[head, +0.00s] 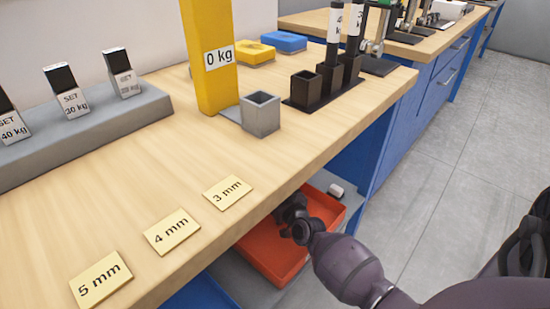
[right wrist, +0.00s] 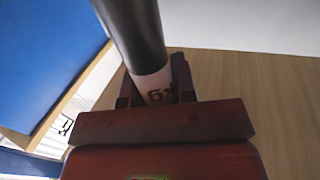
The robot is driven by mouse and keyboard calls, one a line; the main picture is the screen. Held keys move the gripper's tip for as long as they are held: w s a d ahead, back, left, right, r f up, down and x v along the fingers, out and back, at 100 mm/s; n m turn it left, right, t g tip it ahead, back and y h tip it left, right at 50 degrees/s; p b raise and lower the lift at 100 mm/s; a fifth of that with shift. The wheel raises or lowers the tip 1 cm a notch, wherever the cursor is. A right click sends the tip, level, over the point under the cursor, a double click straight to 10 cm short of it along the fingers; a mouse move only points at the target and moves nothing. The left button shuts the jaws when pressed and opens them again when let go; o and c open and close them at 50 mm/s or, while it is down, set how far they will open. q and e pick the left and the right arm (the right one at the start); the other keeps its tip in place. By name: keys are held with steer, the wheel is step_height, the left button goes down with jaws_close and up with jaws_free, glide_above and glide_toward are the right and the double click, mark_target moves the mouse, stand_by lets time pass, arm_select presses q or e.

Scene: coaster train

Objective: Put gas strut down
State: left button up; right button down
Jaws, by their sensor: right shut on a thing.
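The gas strut (right wrist: 132,25) is a dark cylinder with a pale, partly readable label at its lower end. In the right wrist view my right gripper (right wrist: 155,92) is shut on it at the label, and the strut extends up out of the picture. In the head view my right gripper (head: 290,207) is low at the bench's front edge, over the red tray (head: 262,248). The held strut cannot be made out there. My left gripper is in neither view.
The wooden bench top (head: 120,210) carries mm plates (head: 172,232), a yellow 0 kg post (head: 210,80), a grey square cup (head: 261,114) and a black stepped holder (head: 303,88) with struts. A grey SET rack (head: 90,125) is at left. A small white piece (head: 336,190) lies by the tray.

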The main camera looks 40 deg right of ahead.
steer(key=c, duration=1.4)
jaws_free()
steer(key=shift+f, duration=0.2)
steer(key=o, duration=0.5)
steer(key=shift+c, duration=0.2)
steer(key=shift+r, duration=0.1)
arm_select(q)
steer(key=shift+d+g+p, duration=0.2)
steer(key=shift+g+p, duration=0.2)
steer(key=shift+p, duration=0.6)
arm_select(e)
steer(key=v, duration=0.7)
steer(key=shift+s, duration=0.25)
steer(key=shift+r, duration=0.1)
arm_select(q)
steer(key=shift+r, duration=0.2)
